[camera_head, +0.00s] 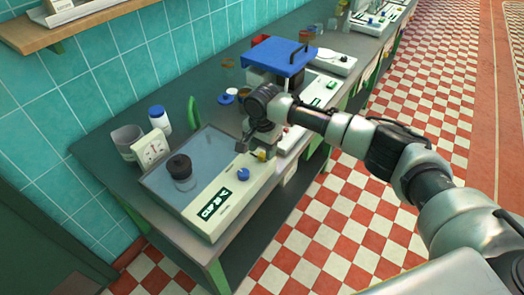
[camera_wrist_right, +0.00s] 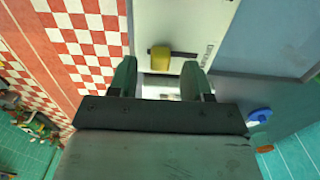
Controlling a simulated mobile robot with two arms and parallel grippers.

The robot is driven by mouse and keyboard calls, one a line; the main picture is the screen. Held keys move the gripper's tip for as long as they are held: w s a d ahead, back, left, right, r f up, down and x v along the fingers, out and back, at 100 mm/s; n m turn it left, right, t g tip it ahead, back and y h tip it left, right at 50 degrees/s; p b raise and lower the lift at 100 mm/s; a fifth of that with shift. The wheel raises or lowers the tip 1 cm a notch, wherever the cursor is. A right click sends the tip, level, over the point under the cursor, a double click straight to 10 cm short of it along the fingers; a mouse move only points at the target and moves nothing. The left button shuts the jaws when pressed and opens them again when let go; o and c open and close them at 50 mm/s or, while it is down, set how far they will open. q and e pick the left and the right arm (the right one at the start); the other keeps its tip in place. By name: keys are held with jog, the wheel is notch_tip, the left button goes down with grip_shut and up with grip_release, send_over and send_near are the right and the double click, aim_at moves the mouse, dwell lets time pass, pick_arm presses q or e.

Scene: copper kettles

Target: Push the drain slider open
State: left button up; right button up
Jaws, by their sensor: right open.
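The drain slider is a small yellow knob (camera_head: 261,156) on the white front panel of the water bath (camera_head: 222,194), near its right end. In the right wrist view the yellow knob (camera_wrist_right: 160,57) sits at a dark slot (camera_wrist_right: 185,54) beside printed lettering. My right gripper (camera_head: 252,148) is over that end of the bath, close to the knob. In the wrist view its two dark fingers (camera_wrist_right: 158,72) are apart with nothing held, and the knob appears between and just beyond the tips. I cannot tell whether a finger touches it. My left gripper is not in view.
A blue dial (camera_head: 243,174) is on the same panel, left of the knob. A dark-capped vessel (camera_head: 180,168) stands on the bath. A blue-topped apparatus (camera_head: 278,55) stands behind my right wrist.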

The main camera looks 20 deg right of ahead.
jog(key=shift+f, duration=1.1)
jog(key=shift+c, duration=1)
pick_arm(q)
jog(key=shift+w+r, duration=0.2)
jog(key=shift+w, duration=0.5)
pick_arm(e)
grip_shut()
